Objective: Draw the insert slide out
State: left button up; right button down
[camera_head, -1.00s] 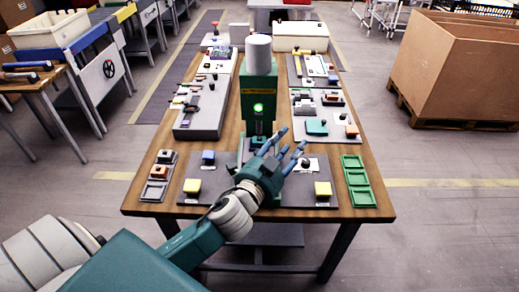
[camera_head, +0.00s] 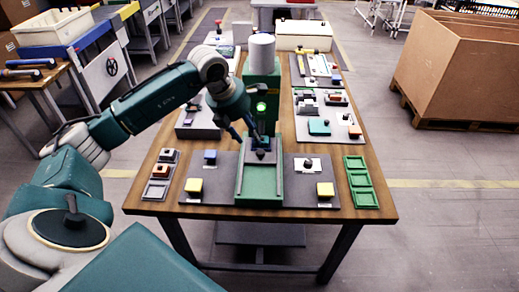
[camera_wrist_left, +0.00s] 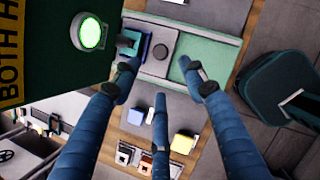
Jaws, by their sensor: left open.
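The green insert slide (camera_head: 259,186) is a long tray reaching from the foot of the green press (camera_head: 261,66) to the table's front edge. It also shows in the wrist view (camera_wrist_left: 215,47). A dark round knob (camera_wrist_left: 160,52) stands on a grey part of it, beside a small blue piece (camera_wrist_left: 131,44). My left gripper (camera_head: 256,139) is open, with its three blue fingers spread and pointing down over the slide's inner end by the knob. In the wrist view its fingertips (camera_wrist_left: 158,78) are near the knob; I cannot tell whether any touches. My right gripper is not in view.
A green lamp (camera_head: 261,106) glows on the press, close to my left fingers. Yellow buttons (camera_head: 193,185) and (camera_head: 325,189) flank the slide. A green three-part tray (camera_head: 361,182) lies at right, small boxes (camera_head: 161,172) at left. Panels line both table sides.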

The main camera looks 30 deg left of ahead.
aim_at(260, 152)
pick_arm(q)
jog(key=p+x, duration=0.2)
jog(key=x, duration=0.7)
jog(key=shift+f+p, duration=0.1)
jog(key=shift+p, duration=0.3)
jog(key=shift+x, duration=0.75)
grip_shut()
